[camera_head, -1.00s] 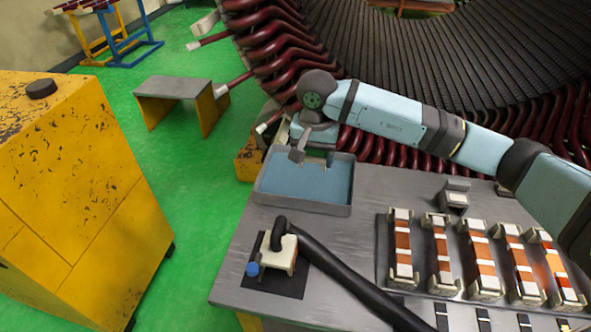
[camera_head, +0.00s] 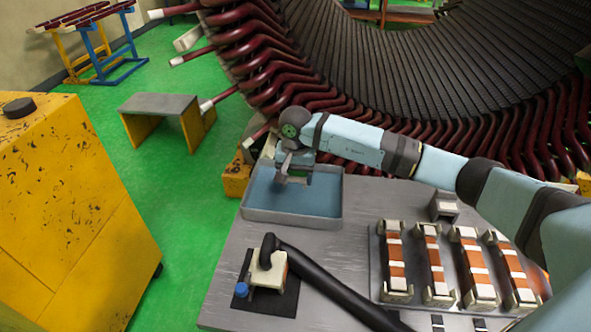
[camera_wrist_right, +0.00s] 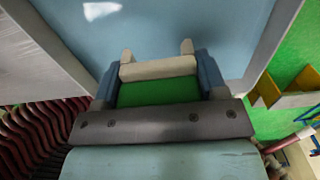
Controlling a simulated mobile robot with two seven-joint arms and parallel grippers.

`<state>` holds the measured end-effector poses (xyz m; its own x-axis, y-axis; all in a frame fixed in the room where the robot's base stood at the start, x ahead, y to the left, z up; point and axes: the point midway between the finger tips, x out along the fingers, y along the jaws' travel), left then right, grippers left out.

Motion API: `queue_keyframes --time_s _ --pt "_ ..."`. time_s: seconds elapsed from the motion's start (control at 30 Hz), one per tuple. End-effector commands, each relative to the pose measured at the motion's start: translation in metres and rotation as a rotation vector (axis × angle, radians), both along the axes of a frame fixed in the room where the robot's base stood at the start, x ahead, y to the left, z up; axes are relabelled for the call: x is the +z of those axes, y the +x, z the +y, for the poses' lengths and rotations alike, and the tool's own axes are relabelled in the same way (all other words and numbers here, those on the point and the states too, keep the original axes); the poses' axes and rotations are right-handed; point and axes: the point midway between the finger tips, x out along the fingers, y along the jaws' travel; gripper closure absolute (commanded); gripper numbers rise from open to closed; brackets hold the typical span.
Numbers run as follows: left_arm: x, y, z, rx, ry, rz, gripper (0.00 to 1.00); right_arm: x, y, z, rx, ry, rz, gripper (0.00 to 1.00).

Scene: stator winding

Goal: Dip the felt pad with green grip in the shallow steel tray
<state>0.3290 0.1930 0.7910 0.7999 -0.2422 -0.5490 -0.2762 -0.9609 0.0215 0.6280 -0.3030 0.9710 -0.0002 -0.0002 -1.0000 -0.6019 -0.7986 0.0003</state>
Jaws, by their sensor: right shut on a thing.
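The shallow steel tray (camera_head: 330,217) with blue-looking liquid sits at the back left corner of the bench. My right gripper (camera_head: 293,178) is over the tray and points down into it. In the right wrist view my right gripper (camera_wrist_right: 158,62) is shut on the felt pad with the green grip (camera_wrist_right: 158,92). The pad's pale felt edge (camera_wrist_right: 158,68) faces the blue surface. I cannot tell whether the felt touches the liquid. My left gripper is not in view.
A rack of copper-banded bars (camera_head: 437,262) lies to the right. The big stator (camera_head: 430,80) rises behind the bench. A yellow cabinet (camera_head: 75,200) stands at the left.

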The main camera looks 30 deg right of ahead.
Motion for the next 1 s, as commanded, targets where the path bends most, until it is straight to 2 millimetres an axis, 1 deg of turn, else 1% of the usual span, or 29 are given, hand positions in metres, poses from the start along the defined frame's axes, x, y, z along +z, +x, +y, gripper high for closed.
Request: queue_keyframes --time_s 0.03,0.2,0.4,0.6,1.0 --pt "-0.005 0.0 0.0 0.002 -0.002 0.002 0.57 -0.009 0.0 0.0 0.0 0.001 0.001 0.59" --pt "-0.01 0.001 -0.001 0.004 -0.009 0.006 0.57 -0.029 0.0 0.001 0.0 0.001 0.002 0.59" --pt "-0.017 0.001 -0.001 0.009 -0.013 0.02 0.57 -0.045 0.0 0.0 -0.001 0.0 -0.001 0.59" --pt "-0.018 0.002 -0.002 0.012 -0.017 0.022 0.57 -0.051 0.0 0.0 0.0 0.001 -0.001 0.59" --pt "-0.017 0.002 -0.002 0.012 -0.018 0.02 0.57 -0.051 0.0 0.0 0.0 0.001 -0.001 0.59"
